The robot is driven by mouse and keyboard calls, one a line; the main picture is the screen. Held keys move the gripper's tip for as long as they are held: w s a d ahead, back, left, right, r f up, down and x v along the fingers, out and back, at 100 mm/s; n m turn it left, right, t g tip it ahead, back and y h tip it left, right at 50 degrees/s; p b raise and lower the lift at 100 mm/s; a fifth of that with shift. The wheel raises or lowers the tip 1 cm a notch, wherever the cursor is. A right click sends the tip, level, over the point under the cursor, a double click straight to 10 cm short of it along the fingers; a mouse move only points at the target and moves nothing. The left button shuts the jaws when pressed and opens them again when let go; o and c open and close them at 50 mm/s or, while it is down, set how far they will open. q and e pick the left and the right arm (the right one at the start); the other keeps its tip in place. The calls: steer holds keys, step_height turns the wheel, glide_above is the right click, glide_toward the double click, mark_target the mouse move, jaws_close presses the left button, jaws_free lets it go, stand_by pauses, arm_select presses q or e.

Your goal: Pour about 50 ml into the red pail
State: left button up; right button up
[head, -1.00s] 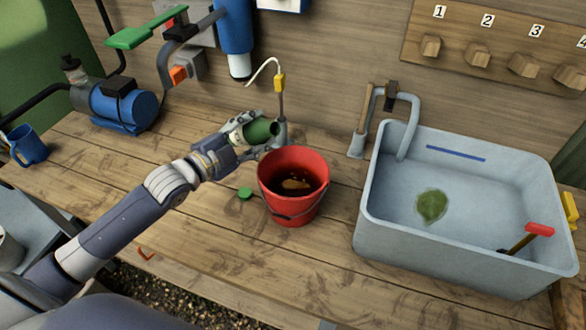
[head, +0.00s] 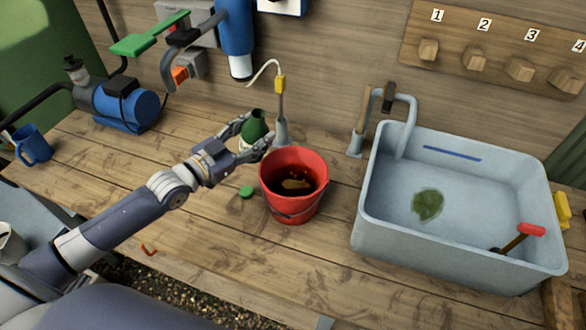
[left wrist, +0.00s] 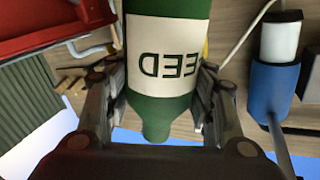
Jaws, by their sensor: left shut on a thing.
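The green bottle (head: 255,127) has a white label whose letters show upside down in the left wrist view (left wrist: 168,108). My left gripper (head: 250,136) is shut on the bottle and holds it close to upright, behind and left of the pail. The red pail (head: 293,206) stands on the bench with its handle hanging at the front. It holds dark liquid, with a brown patch in it. Part of the red pail also fills the upper left of the left wrist view (left wrist: 60,40). A small green cap (head: 246,192) lies left of the pail. My right gripper is out of view.
A grey stand with a yellow-marked probe (head: 281,125) is close behind the bottle. The grey sink (head: 440,245) with a tap stands to the right. A blue pump (head: 125,108) and blue mug (head: 31,147) are at left. The bench front is mostly clear.

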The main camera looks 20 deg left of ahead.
mark_target(247, 123)
arm_select(q)
steer(key=shift+w+a+r+n, duration=0.1)
steer(key=shift+a+r+n, duration=0.1)
steer(key=shift+r+n, duration=0.35)
step_height(247, 123, up, 2)
steer(key=shift+r+n+p, duration=0.25)
steer(key=shift+n+p, duration=0.2)
steer(key=shift+p, duration=0.6)
steer(key=shift+r+n+p, duration=0.4)
steer(key=shift+r+p, duration=0.1)
steer(key=shift+r, duration=0.2)
stand_by(1.0)
